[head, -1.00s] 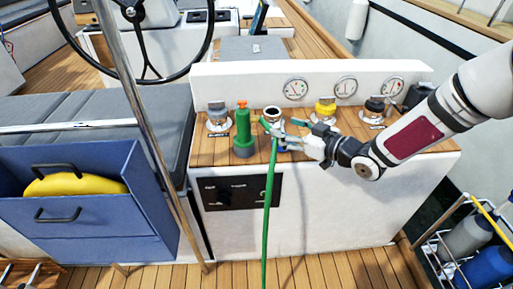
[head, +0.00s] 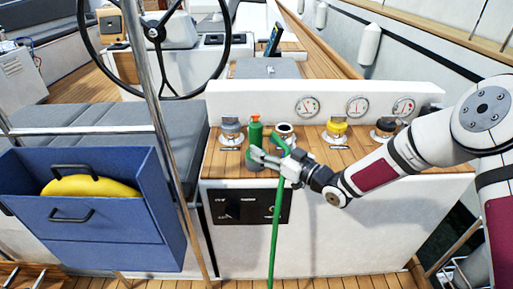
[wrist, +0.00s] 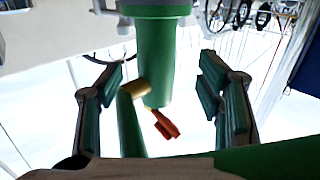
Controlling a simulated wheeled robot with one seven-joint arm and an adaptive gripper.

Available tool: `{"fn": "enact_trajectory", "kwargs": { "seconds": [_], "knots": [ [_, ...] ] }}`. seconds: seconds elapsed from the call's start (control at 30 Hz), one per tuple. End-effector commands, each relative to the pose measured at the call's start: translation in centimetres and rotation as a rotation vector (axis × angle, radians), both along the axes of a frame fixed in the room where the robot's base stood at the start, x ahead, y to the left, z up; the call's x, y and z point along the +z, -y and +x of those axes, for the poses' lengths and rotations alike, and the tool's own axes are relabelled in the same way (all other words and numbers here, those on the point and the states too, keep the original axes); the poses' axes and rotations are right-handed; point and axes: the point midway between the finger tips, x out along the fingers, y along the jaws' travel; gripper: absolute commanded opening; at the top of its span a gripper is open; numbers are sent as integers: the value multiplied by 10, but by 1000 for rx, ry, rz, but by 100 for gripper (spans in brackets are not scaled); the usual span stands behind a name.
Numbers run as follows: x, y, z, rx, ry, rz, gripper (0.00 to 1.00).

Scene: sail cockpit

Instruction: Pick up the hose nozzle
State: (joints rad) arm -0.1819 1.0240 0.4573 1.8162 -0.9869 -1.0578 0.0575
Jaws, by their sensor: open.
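The hose nozzle is a green cylinder with an orange tip (head: 254,130). It stands upright on the wooden top of the white console, its lower part partly behind my gripper. In the wrist view the nozzle (wrist: 155,60) appears inverted, between the open fingers, with clear gaps on both sides. My gripper (head: 260,158) is open at the nozzle's near right side; its fingers also show in the wrist view (wrist: 159,80). A green hose (head: 274,225) rises from the deck past my gripper. In the wrist view, a brass fitting at the hose end meets the nozzle's side.
Several winch-like caps stand along the console top, including a yellow one (head: 335,130) and a grey one (head: 231,130). Round gauges (head: 357,106) line the low wall behind. A steel pole (head: 166,140) and a blue box (head: 110,238) stand left.

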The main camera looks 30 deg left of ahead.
Motion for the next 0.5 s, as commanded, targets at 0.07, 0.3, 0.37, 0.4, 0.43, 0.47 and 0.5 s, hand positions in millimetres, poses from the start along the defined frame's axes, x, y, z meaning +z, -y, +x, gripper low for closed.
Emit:
{"fn": "enact_trajectory", "kwargs": {
  "seconds": [0.07,0.3,0.37,0.4,0.43,0.47,0.5],
  "knots": [
    [-1,-7,2,2,0,1,60],
    [-4,-39,14,1,1,2,60],
    [-4,-44,15,1,0,0,60],
    [-4,-47,15,1,-1,0,60],
    [-4,-48,16,1,-1,0,60],
    [-4,-49,16,0,-1,0,60],
    [-3,-49,16,0,-1,0,60]
  ]
}}
